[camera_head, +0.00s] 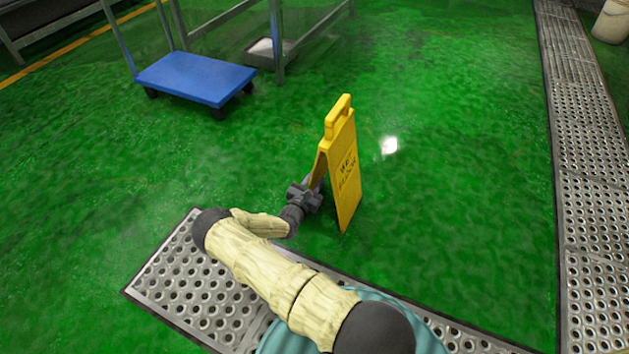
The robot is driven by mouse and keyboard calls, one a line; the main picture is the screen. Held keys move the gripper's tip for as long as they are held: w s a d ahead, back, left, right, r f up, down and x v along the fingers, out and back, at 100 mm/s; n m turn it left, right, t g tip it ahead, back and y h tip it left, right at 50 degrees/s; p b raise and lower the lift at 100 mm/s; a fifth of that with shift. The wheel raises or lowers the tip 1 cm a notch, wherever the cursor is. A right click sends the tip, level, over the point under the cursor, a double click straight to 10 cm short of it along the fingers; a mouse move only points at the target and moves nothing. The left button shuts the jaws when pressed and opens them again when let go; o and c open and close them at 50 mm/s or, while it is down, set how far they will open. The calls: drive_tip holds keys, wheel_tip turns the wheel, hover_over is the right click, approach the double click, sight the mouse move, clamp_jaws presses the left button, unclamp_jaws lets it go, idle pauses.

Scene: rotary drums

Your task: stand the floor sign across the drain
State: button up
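A yellow floor sign (346,176) with dark lettering and a handle on top stands upright on the green floor. Its near panel faces right. A perforated metal drain strip (190,285) crosses the foreground, and another drain strip (582,170) runs up the right side. The sign stands on floor beyond the foreground strip, apart from both strips. My arm reaches over the foreground strip to the sign. My gripper (318,182) is at the sign's left side, low between its panels or against its edge. The fingertips are partly hidden by the sign, so its grip does not show.
A blue platform cart (196,78) stands at the upper left, beside a metal frame table (277,45) with a tray (264,50) under it. A pale bucket (611,22) is at the top right corner. The green floor right of the sign is clear.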

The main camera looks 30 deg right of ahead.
drive_tip(key=shift+r, duration=0.25)
drive_tip(key=p+v, duration=0.5)
drive_tip(key=v, duration=0.7)
drive_tip(key=shift+p, duration=0.35)
